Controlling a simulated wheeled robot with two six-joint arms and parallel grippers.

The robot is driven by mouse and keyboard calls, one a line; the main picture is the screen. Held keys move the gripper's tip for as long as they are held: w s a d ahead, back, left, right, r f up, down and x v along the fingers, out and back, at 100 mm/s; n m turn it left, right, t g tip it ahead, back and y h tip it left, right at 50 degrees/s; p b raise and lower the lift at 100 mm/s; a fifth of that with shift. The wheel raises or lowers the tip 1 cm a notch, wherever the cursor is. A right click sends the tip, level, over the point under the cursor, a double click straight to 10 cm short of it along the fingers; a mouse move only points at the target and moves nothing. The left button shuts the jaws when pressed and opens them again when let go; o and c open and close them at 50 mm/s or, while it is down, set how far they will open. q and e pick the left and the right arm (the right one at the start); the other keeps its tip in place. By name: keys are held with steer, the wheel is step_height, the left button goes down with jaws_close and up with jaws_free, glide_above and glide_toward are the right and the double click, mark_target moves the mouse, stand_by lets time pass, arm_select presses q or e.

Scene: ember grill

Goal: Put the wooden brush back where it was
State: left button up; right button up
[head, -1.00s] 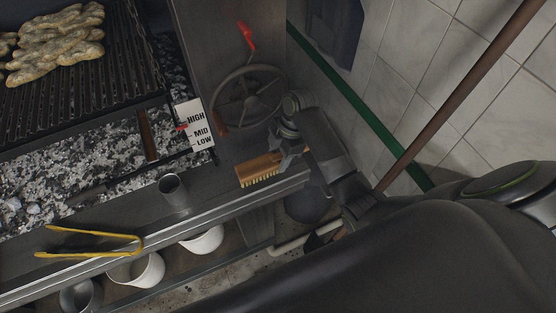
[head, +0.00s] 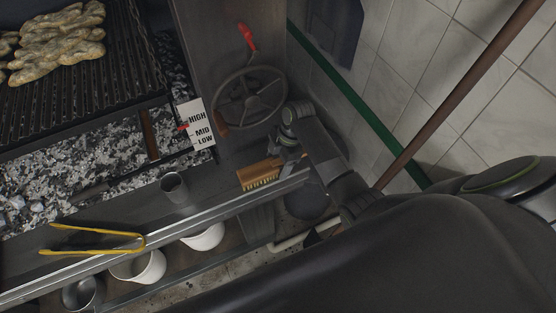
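The wooden brush (head: 258,175) lies at the right end of the grill's front metal ledge (head: 222,205). Its wooden back is up and its pale bristles show along the front side. My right gripper (head: 286,156) is at the brush's right end, its fingers close to or over that end. The fingers are dark and small here, so I cannot tell whether they touch or grip the brush. My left gripper is out of view.
A metal cup (head: 173,187) and yellow tongs (head: 92,241) are on the ledge to the left. A handwheel (head: 251,97) and a HIGH/MID/LOW plate (head: 197,127) are behind the brush. White containers (head: 204,237) stand below. A brown pole (head: 455,97) slants at the right.

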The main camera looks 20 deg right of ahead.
steer(key=b+v, duration=0.2)
steer(key=v, duration=1)
stand_by(0.4)
